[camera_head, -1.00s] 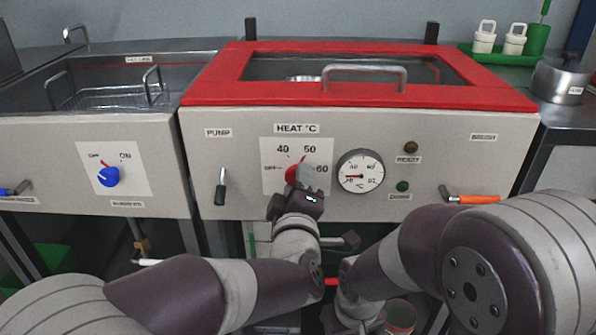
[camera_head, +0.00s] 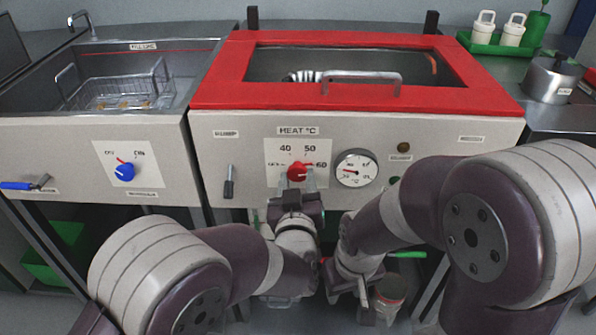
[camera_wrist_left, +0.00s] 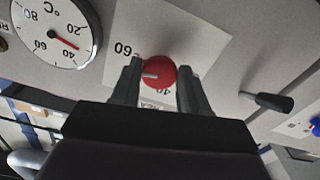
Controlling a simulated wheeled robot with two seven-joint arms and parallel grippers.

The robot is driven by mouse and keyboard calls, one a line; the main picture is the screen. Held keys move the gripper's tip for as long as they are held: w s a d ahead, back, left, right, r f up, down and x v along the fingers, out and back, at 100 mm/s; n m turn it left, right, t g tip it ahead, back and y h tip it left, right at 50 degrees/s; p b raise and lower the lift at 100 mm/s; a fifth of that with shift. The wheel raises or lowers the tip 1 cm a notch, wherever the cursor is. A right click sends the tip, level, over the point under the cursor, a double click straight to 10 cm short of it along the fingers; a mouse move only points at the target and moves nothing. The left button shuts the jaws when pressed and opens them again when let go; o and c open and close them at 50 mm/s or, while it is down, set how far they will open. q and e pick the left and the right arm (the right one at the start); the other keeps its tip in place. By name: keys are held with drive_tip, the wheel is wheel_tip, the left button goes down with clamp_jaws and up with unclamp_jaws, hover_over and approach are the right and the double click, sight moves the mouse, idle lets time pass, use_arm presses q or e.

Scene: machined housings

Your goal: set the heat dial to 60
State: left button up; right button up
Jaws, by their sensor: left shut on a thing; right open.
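The red heat dial (camera_head: 298,171) is on a white scale plate marked 40, 50 and 60 on the front panel. Its pointer is turned to the right, towards the 60 mark. My left gripper (camera_head: 297,187) comes from below and is shut on the dial. In the left wrist view, whose picture is upside down, the dial (camera_wrist_left: 160,71) sits between the two fingers, with its white line towards the 60 side. My right gripper (camera_head: 362,296) hangs low in front of the cabinet, away from the dial; its fingers are hard to make out.
A round gauge (camera_head: 356,168) is just right of the dial. A pump lever (camera_head: 229,182) is to the left. A red-framed lid (camera_head: 215,75) with a handle tops the housing. A blue knob (camera_head: 124,171) is on the left unit. A can (camera_head: 390,291) is beside my right gripper.

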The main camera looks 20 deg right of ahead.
use_arm(q)
drive_tip(key=shift+m+p, duration=0.85)
drive_tip(key=shift+m, duration=0.25)
drive_tip(key=shift+f, duration=0.1)
drive_tip(key=o, duration=1)
